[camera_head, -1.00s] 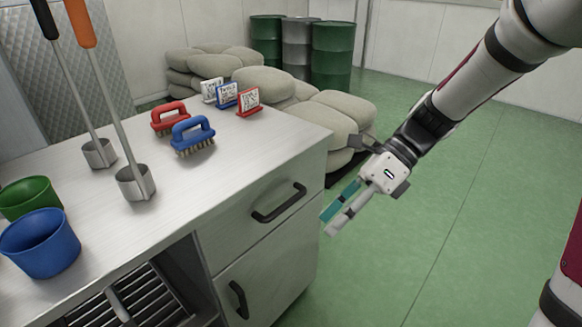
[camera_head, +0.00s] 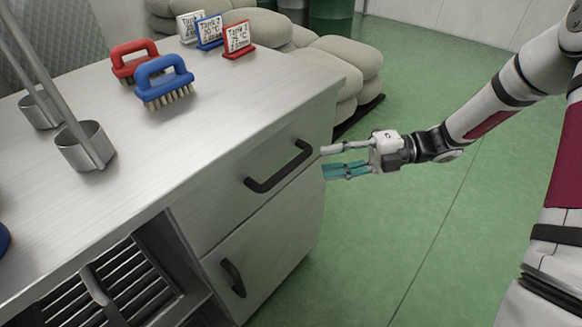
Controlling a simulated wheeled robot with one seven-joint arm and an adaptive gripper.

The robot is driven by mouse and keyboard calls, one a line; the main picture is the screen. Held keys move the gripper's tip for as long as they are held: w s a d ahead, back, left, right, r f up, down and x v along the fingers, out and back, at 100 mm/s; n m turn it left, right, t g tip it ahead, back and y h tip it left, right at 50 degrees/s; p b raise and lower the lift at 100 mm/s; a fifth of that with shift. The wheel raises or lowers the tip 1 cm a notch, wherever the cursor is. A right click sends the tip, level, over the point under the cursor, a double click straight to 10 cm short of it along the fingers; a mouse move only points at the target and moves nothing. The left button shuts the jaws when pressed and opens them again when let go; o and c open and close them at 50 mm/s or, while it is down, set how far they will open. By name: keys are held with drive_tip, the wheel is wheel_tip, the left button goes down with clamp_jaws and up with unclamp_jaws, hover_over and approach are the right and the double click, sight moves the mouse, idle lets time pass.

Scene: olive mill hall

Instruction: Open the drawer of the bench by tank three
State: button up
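The bench (camera_head: 110,195) has a pale metal top and fills the left of the head view. Its upper drawer (camera_head: 215,218) is shut, its front flush with the cabinet. A black bar handle (camera_head: 279,167) runs across the drawer front. My gripper (camera_head: 323,160) is to the right of this handle, its fingers pointing left toward the drawer front. The fingers, one grey and one with teal, are apart with nothing between them. The grey fingertip is near the handle's right end; I cannot tell whether it touches.
A lower door (camera_head: 265,250) with a black handle (camera_head: 232,278) is below the drawer. Red (camera_head: 133,60) and blue (camera_head: 164,80) brushes, metal ladles (camera_head: 85,147) and tank cards (camera_head: 238,38) stand on top. Sacks (camera_head: 345,62) lie behind. Green floor at right is clear.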

sight(296, 167)
drive_tip(key=a, duration=0.3)
drive_tip(key=s+a+f+b, duration=0.1)
drive_tip(key=a, duration=0.2)
drive_tip(key=a+b, duration=0.1)
drive_tip(key=a, duration=0.2)
drive_tip(key=shift+s+a+f, duration=0.15)
drive_tip(key=shift+s+a, duration=0.05)
drive_tip(key=shift+a, duration=0.1)
clamp_jaws()
